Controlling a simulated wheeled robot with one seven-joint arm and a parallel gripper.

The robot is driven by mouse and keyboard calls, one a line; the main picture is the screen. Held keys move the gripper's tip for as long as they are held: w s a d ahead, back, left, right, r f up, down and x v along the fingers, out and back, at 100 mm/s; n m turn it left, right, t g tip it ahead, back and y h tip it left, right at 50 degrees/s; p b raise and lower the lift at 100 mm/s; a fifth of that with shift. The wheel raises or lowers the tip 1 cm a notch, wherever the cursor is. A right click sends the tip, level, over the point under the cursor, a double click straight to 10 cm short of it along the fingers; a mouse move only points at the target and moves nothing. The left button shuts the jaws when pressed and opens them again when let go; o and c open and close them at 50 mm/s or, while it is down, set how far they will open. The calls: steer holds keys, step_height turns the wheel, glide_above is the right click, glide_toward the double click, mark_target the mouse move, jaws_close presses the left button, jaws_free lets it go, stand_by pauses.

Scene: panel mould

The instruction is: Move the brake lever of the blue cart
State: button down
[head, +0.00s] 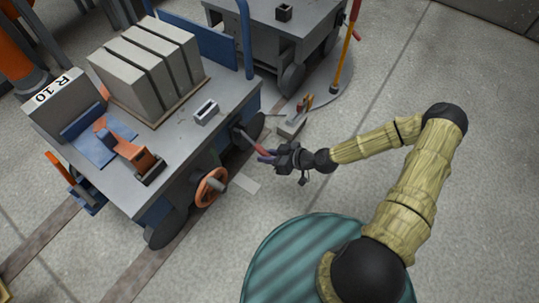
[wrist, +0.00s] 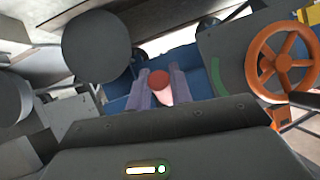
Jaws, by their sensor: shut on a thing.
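The blue cart (head: 205,128) has a grey top and stands on the left in the head view. Its brake lever (head: 257,146) is a dark rod with a red grip sticking out from the side near a wheel. My gripper (head: 268,156) is at the outer end of the lever. In the wrist view the round red end of the lever (wrist: 155,77) sits between the two purple-grey fingers of my gripper (wrist: 157,88), which are shut on it. The cart's blue side (wrist: 185,58) shows behind the fingers.
An orange handwheel (head: 211,187) is on the cart's side, left of my gripper; it also shows in the wrist view (wrist: 282,62). A second grey cart (head: 275,35) stands behind. A small grey box with tools (head: 292,124) lies on the floor nearby. The floor at right is clear.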

steer(key=shift+f, duration=0.1)
steer(key=c, duration=1.3)
jaws_free()
steer(key=shift+o, duration=0.2)
steer(key=shift+d+r, duration=0.2)
steer(key=p+v, duration=0.7)
steer(key=v, duration=0.9)
steer(key=shift+s+d, duration=0.25)
steer(key=shift+d, duration=0.15)
